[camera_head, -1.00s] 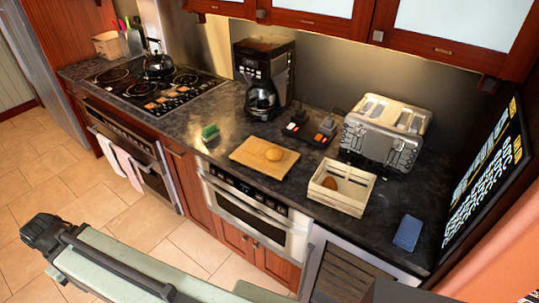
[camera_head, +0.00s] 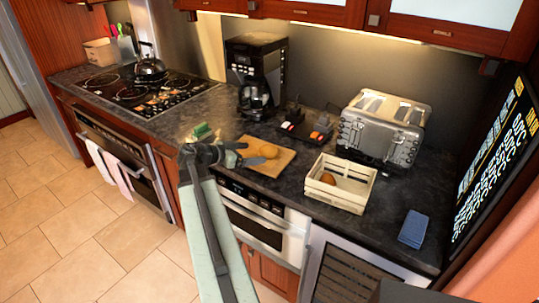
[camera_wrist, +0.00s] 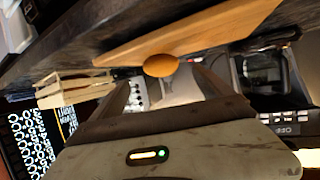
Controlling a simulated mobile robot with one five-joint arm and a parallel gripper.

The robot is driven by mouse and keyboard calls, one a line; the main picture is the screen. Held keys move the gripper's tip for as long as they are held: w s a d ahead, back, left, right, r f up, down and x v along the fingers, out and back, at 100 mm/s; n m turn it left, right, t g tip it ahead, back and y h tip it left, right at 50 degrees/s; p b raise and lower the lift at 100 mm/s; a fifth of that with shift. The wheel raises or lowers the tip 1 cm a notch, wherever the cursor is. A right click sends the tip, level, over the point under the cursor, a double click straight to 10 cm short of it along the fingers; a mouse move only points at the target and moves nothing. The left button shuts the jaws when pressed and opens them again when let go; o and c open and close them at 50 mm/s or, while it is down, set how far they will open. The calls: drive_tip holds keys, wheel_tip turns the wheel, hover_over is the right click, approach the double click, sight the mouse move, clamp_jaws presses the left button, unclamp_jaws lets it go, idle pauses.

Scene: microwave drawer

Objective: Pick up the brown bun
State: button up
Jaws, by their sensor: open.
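A golden-tan bun (camera_head: 268,151) lies on the wooden cutting board (camera_head: 283,165) in the head view. It also shows in the wrist view as an orange-brown oval (camera_wrist: 160,65) beside the board (camera_wrist: 215,35). A darker brown, rounded item (camera_head: 328,178) sits inside the pale wooden crate (camera_head: 347,205); it looks like a bun or an egg. My gripper (camera_head: 243,155) is open and empty, over the left part of the board. Its tips are just left of the golden-tan bun, apparently not touching it. Part of the board is hidden behind the gripper.
A green sponge (camera_head: 202,131) lies left of the board, partly behind my arm. A coffee maker (camera_head: 256,75), a small dark tray with orange items (camera_head: 307,128) and a toaster (camera_head: 383,127) stand behind. A blue item (camera_head: 414,229) lies at right. Counter near the blue item is clear.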

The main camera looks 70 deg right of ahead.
sight(263, 152)
drive_tip(key=b+x, duration=0.2)
drive_tip(key=x, duration=0.5)
drive_tip(key=shift+d+f+b, duration=0.25)
drive_tip(key=shift+d+b, duration=0.05)
drive_tip(key=shift+b, duration=0.1)
drive_tip(key=shift+r, duration=0.1)
drive_tip(key=c, duration=1.5)
